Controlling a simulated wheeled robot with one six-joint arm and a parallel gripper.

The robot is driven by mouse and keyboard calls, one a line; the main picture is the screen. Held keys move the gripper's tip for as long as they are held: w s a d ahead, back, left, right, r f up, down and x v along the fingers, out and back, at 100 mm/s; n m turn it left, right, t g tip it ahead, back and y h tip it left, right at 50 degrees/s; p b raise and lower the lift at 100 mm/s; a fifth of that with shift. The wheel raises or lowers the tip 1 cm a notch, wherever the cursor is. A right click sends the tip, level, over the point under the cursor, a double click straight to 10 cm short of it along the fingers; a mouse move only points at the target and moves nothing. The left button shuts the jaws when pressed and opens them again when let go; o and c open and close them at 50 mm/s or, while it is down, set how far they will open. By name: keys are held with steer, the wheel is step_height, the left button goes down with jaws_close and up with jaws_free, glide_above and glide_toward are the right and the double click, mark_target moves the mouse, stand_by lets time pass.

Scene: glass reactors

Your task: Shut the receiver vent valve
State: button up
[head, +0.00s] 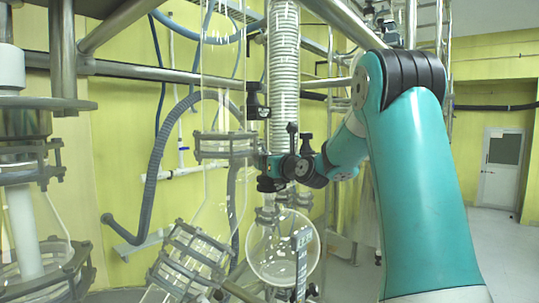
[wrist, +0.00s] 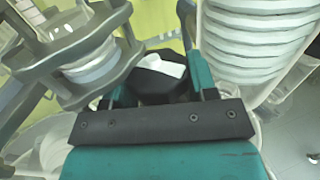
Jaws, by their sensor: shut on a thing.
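My gripper (wrist: 163,82) is closed around a black knob with a white mark, which I take for the receiver vent valve (wrist: 160,66). The knob sits between the two teal fingers in the wrist view. In the head view my gripper (head: 280,167) reaches left from the teal arm, beside the glass column and below the ribbed coil. There, the fingers and wrist cover most of the valve, so its handle angle cannot be told. The round glass receiver (head: 284,247) hangs below my gripper.
A clamped flange (head: 224,145) is close to the left of my gripper. The ribbed white coil (head: 284,60) stands just above it. A lower flange (head: 192,258), a grey hose (head: 154,175) and steel rails surround the glassware. Open floor lies at right.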

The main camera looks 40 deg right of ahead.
steer(key=shift+m+h+p, duration=0.3)
steer(key=shift+m+h, duration=0.2)
steer(key=shift+h, duration=0.2)
steer(key=o, duration=0.6)
steer(key=shift+o, duration=0.2)
steer(key=shift+s, duration=0.1)
steer(key=b+v, duration=0.8)
steer(key=v, duration=0.9)
steer(key=shift+r, duration=0.2)
steer(key=shift+s, duration=0.1)
